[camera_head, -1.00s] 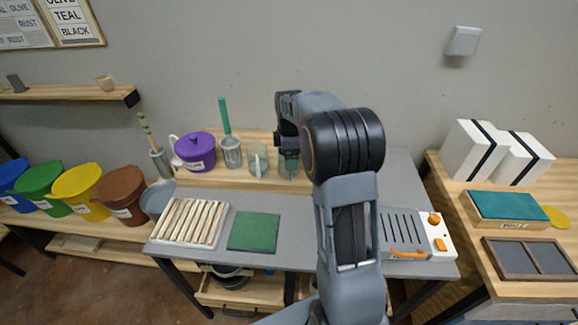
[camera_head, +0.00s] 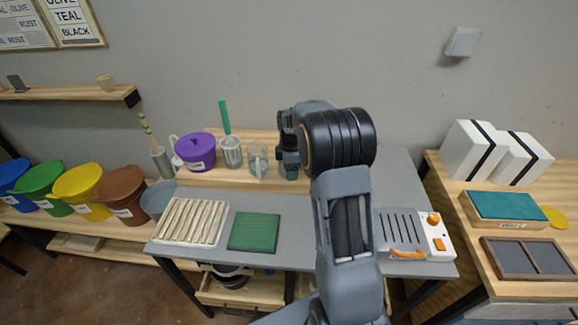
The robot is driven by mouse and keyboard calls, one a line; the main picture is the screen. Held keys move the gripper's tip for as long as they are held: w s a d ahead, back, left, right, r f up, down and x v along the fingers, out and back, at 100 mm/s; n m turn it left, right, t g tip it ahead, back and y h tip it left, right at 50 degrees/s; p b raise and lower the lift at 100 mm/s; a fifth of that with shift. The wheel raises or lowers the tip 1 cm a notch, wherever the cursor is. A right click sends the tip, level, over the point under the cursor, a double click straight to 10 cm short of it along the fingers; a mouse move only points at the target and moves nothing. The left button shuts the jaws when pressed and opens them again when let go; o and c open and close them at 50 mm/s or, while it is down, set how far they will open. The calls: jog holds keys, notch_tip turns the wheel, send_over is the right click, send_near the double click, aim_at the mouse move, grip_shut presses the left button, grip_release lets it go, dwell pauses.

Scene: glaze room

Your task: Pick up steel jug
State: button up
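Greyish, jug-like vessels stand in a row on the wooden riser at the back of the grey table. One vessel (camera_head: 258,161) stands just left of my gripper, with a gap to it. Another (camera_head: 231,153) holds a green-handled tool. I cannot tell for certain which vessel is the steel jug. My gripper (camera_head: 289,167) points down at the right of the row, close to the riser. Its fingers are small and dark, partly merged with what is behind them, so their opening and anything between them cannot be made out.
A slatted rack (camera_head: 192,221), a green mat (camera_head: 254,232) and a white device with orange controls (camera_head: 412,233) lie on the grey table. Coloured buckets, including a brown one (camera_head: 119,194), stand at left.

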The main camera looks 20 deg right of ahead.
jog(key=c, duration=0.9)
jog(key=shift+r, duration=0.2)
